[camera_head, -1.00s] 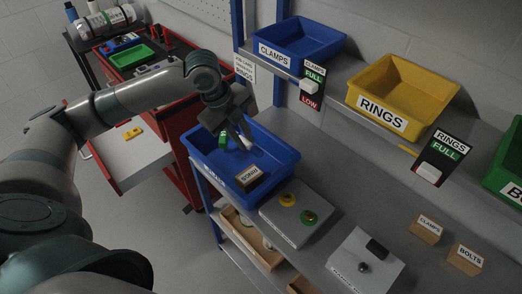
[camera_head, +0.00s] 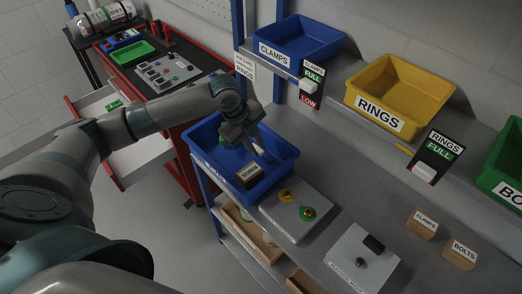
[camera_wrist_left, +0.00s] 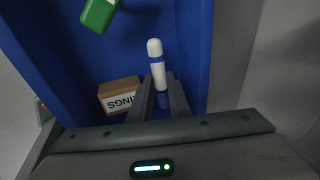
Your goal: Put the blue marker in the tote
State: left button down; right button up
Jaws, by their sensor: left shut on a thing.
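The blue marker (camera_wrist_left: 157,65), white with a blue band, is pinched between the fingers of my left gripper (camera_wrist_left: 162,92). In the head view, my left gripper (camera_head: 250,145) points down inside the blue tote (camera_head: 284,167), and the marker (camera_head: 259,150) shows as a small pale stick at its fingertips. The marker is over the tote's interior; I cannot tell whether it touches the floor. The tote also holds a brown box labelled RINGS (camera_wrist_left: 120,95) and a green object (camera_wrist_left: 99,12). My right gripper is not in view.
A grey scale plate (camera_head: 297,218) with a yellow and a green ring stands right of the tote. Blue (camera_head: 300,38) and yellow (camera_head: 400,92) bins sit on the shelf above. A red tool cart (camera_head: 187,165) with an open drawer stands at left.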

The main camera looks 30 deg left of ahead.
aim_at(260, 148)
pick_arm(q)
jog(key=shift+p+x, duration=0.3)
jog(key=shift+x, duration=0.8)
jog(key=shift+w+r+g+p, duration=0.1)
jog(key=shift+w+g+p, duration=0.35)
jog(key=shift+p, duration=0.25)
jog(key=shift+w+d+g+y+p, duration=0.15)
jog(key=shift+g+y+p, duration=0.1)
jog(key=shift+g+p, duration=0.35)
jog(key=shift+w+g+y+p, duration=0.15)
jog(key=shift+g+y+p, duration=0.1)
jog(key=shift+g+p, duration=0.3)
jog(key=shift+s+f, duration=0.1)
jog(key=shift+f, duration=0.95)
jog(key=shift+f, duration=0.1)
jog(key=c, duration=1.7)
grip_release()
jog(key=shift+o, duration=0.2)
